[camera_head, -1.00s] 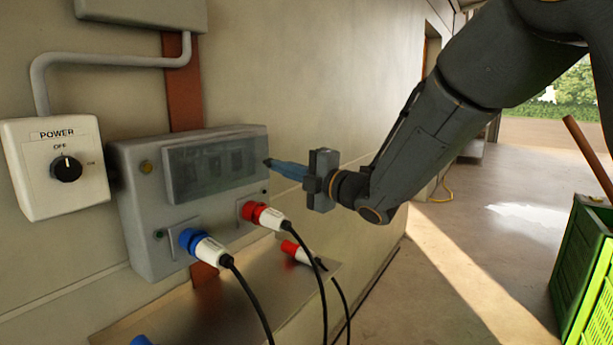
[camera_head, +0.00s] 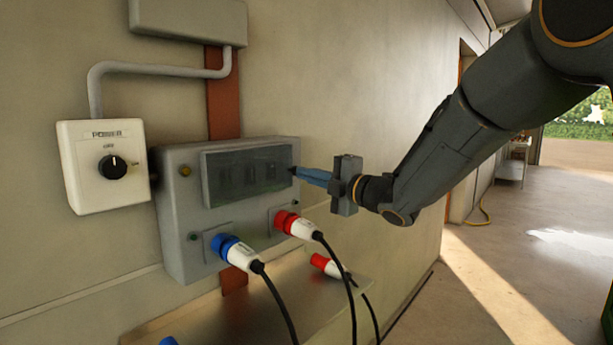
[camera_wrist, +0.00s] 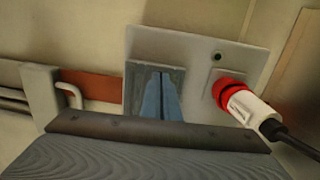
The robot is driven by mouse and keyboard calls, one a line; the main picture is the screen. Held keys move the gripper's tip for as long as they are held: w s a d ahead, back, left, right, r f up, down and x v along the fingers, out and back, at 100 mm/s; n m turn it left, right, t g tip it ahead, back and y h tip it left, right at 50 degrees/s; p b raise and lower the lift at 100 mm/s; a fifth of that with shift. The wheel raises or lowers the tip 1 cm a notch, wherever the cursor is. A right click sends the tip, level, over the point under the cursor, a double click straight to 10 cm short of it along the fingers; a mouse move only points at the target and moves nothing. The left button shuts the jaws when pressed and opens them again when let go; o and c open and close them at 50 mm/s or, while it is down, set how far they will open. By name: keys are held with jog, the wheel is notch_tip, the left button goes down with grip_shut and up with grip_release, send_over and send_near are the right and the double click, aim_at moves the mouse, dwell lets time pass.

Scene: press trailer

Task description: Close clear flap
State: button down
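The clear flap (camera_head: 249,174) is a dark see-through panel on the upper front of the grey socket box (camera_head: 174,224). It lies over several dark breakers and looks down against the box face. My gripper (camera_head: 297,171) has blue fingers, which are together with nothing seen between them. The fingertips are at the flap's upper right edge; I cannot tell whether they touch it. In the wrist view the gripper (camera_wrist: 160,76) points at the flap (camera_wrist: 135,85) and covers much of it.
A blue plug (camera_head: 233,251) and a red plug (camera_head: 297,225) with black cables sit below the flap. A loose red-and-white plug (camera_head: 327,265) lies on the metal shelf (camera_head: 190,325). A white POWER switch box (camera_head: 90,190) is on the left.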

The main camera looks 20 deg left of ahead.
jog(key=shift+w+d+r, duration=0.1)
jog(key=shift+w+r, duration=0.05)
jog(key=w+b+v, duration=0.1)
jog(key=b+v, duration=0.3)
jog(key=v, duration=0.9)
jog(key=w+d+f+m+t+h, duration=0.3)
jog(key=d+f+m+h, duration=0.15)
jog(key=d+m, duration=0.2)
jog(key=w+d+f+m+t+h, duration=0.35)
jog(key=d+f+m, duration=0.2)
jog(key=d, duration=0.25)
jog(key=s+d+f+m+g+h, duration=0.35)
jog(key=d+f+m+h, duration=0.4)
jog(key=d+f, duration=0.45)
jog(key=s+d+f+m+g+h, duration=0.1)
jog(key=s+d+f+m+g, duration=0.1)
jog(key=s+d+f+m, duration=0.3)
jog(key=s+d+f+m+g+h, duration=0.1)
jog(key=s+d+f+m+g, duration=0.2)
jog(key=s, duration=0.5)
jog(key=s+d+f+m+g, duration=0.1)
jog(key=s+f+m+g, duration=0.1)
jog(key=s, duration=0.5)
jog(key=s+d+f+m+g, duration=0.1)
jog(key=s+f+m+g, duration=0.1)
jog(key=s, duration=0.5)
